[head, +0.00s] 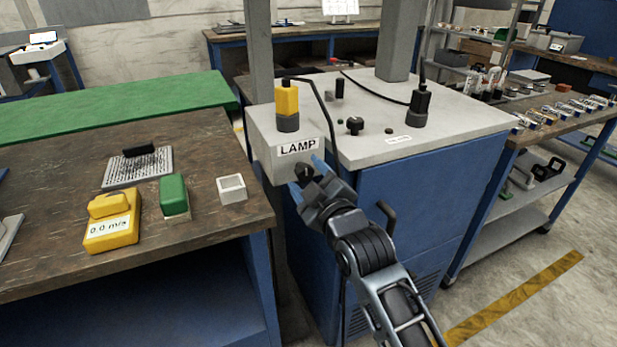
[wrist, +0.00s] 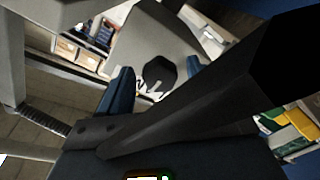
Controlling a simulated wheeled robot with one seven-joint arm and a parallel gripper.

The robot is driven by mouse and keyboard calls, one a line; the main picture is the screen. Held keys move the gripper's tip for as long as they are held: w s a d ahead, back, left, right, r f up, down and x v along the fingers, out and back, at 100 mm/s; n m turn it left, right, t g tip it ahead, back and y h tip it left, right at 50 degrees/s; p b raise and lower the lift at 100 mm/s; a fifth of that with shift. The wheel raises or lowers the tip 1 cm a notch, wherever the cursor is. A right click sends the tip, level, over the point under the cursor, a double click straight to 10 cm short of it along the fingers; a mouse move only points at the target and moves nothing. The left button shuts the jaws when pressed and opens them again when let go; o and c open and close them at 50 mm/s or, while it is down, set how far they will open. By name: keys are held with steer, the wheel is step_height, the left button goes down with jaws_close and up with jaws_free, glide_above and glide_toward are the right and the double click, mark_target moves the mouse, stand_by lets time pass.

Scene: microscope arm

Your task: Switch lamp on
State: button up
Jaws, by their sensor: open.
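The label LAMP (head: 297,147) is on the upper front face of a grey-topped console (head: 440,140). A black knob (head: 304,171) sits just below the label, partly hidden by my gripper. My gripper (head: 308,177) is open at this face, with one blue fingertip above and right of the knob and one below and left. In the wrist view the dark, faceted knob (wrist: 159,73) shows between the fingers of my gripper (wrist: 157,77), against the pale panel (wrist: 150,40). I cannot tell whether the fingers touch the knob. No lit lamp is visible.
A yellow-and-black device (head: 287,105) and a black device (head: 420,103) stand on the console. A dark handle (head: 386,217) sticks out from its blue front, right of my gripper. A wooden bench (head: 60,165) with small instruments stands close at left.

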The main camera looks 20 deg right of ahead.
steer(key=c, duration=1)
steer(key=shift+c, duration=0.2)
steer(key=shift+m, duration=0.4)
steer(key=m, duration=0.8)
steer(key=shift+a, duration=0.1)
steer(key=m, duration=0.5)
steer(key=shift+f, duration=0.1)
steer(key=m, duration=0.4)
